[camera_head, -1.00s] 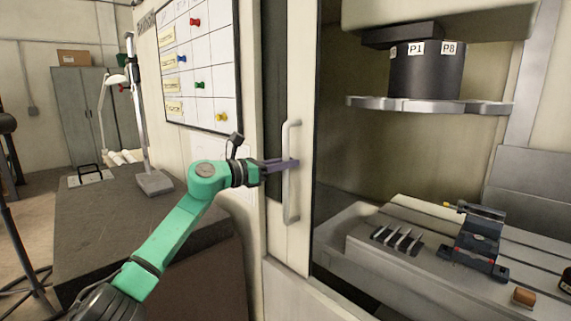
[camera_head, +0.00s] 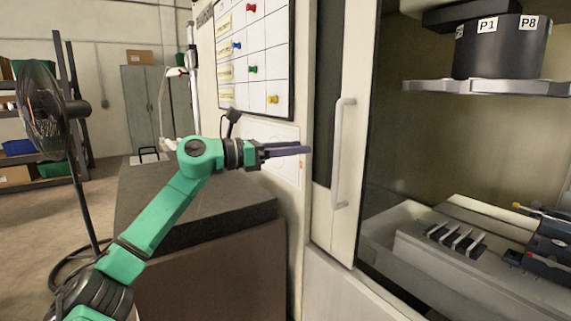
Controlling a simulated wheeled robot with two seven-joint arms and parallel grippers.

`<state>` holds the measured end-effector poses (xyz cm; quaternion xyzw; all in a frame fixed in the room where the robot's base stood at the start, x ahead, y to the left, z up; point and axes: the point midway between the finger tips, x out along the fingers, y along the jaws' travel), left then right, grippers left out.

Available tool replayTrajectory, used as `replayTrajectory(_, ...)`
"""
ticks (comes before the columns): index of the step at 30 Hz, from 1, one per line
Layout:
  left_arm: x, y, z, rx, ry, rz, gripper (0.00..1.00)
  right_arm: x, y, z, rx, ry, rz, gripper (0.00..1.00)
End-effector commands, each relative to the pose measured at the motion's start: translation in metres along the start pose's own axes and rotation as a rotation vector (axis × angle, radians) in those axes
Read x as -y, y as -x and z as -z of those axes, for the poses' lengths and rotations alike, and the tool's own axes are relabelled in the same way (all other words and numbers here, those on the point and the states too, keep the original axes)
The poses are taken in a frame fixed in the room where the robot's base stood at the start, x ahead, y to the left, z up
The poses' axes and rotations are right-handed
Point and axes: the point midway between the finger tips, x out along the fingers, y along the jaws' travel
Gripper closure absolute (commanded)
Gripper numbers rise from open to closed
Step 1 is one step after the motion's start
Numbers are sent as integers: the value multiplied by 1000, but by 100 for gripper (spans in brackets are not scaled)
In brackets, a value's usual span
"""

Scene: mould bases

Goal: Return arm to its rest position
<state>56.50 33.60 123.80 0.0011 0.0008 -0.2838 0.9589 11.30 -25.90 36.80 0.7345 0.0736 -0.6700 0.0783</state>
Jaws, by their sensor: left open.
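My left arm is green and comes in from the lower left. Its gripper (camera_head: 290,150) has dark fingers that point right and is open with nothing between them. The gripper is to the left of the door handle (camera_head: 341,150), with a visible gap between them. The handle is a pale vertical bar on the machine's cream sliding door (camera_head: 357,105). The door stands open, and the machine's interior shows to its right. My right gripper is not in view.
A dark granite block (camera_head: 240,205) stands below the left gripper. A whiteboard (camera_head: 258,60) with coloured pins is on the wall behind. A black fan (camera_head: 45,105) stands at the left. Inside the machine are a tool carousel (camera_head: 495,50) and a slotted metal rack (camera_head: 455,240).

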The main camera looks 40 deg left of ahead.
Motion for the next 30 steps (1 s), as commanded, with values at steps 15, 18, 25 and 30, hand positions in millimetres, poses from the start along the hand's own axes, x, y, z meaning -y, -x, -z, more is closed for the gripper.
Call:
replayTrajectory(15,0,24,-1,1,1,1,48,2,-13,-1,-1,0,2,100)
replayTrajectory(18,0,24,-1,1,2,0,48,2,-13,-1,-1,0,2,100)
replayTrajectory(25,20,-17,22,106,197,36,48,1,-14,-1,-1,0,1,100)
replayTrajectory(30,40,-65,104,385,954,-40,48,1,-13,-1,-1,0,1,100)
